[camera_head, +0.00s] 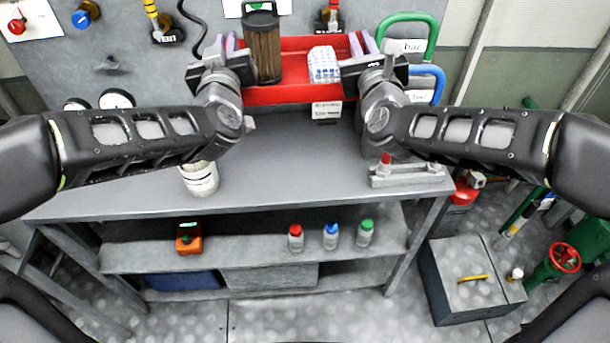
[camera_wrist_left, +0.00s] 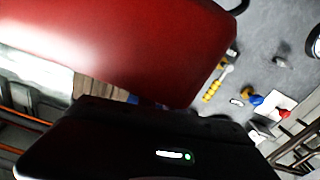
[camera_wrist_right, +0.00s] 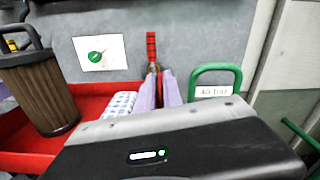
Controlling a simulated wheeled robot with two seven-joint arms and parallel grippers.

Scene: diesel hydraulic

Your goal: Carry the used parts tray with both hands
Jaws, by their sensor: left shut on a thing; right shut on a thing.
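The red used parts tray (camera_head: 290,94) is held level between my two grippers at the back of the workbench, in front of the grey panel. It appears raised above the bench top. A brown pleated filter (camera_head: 264,48) with a dark handle and a blue-white patterned item (camera_head: 323,66) stand in it. My left gripper (camera_head: 231,44) is shut on the tray's left end. My right gripper (camera_head: 364,44) is shut on its right end. In the left wrist view the red tray wall (camera_wrist_left: 120,40) fills much of the picture. In the right wrist view the purple fingers (camera_wrist_right: 158,90) show at the tray's end.
The grey workbench (camera_head: 285,165) has a white container (camera_head: 199,178) at left and a grey fixture (camera_head: 411,174) at right; its middle is clear. Green (camera_head: 434,32) and blue (camera_head: 440,78) handles stand right of my right gripper. Small bottles (camera_head: 331,236) stand on the lower shelf.

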